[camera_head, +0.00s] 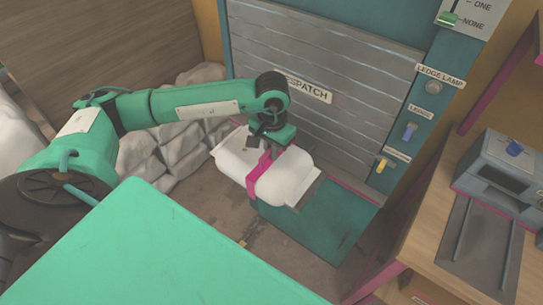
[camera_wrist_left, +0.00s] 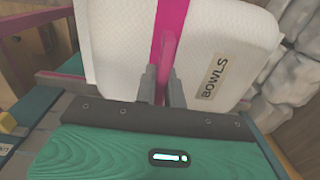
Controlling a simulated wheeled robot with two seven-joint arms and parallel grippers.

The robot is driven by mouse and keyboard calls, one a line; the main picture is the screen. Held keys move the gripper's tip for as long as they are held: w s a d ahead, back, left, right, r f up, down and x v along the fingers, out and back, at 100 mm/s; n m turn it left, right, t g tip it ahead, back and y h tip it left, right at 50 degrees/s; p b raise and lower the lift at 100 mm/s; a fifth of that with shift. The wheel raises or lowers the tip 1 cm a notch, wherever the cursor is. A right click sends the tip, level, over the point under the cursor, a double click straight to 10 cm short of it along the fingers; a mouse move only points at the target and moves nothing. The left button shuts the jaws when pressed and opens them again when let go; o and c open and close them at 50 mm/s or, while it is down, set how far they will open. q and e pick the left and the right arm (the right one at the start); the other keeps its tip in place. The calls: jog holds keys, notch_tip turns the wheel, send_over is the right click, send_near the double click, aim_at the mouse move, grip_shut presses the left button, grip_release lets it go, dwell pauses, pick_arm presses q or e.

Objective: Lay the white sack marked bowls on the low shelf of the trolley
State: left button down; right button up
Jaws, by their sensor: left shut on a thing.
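The white sack (camera_head: 288,180) has a pink strap around its middle. It hangs or lies in front of the grey shutter, over the left part of the teal ledge; I cannot tell whether it touches the ledge. In the left wrist view the sack (camera_wrist_left: 220,35) shows a label (camera_wrist_left: 212,77) reading BOWLS. My left gripper (camera_head: 270,150) is above the sack, its fingers (camera_wrist_left: 163,88) shut on the pink strap. My right gripper is not in view. I cannot make out the trolley or its low shelf.
A grey slatted shutter (camera_head: 340,95) marked with a partly hidden sign stands behind the teal ledge (camera_head: 325,225). Several pale sacks (camera_head: 180,145) are piled at the left. A wooden bench (camera_head: 425,235) with a grey machine (camera_head: 505,170) stands at the right.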

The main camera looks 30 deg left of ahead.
pick_arm(q)
jog(key=shift+f+p, duration=0.4)
jog(key=shift+f, duration=1.35)
jog(key=shift+f, duration=0.15)
jog(key=c, duration=1.5)
grip_release()
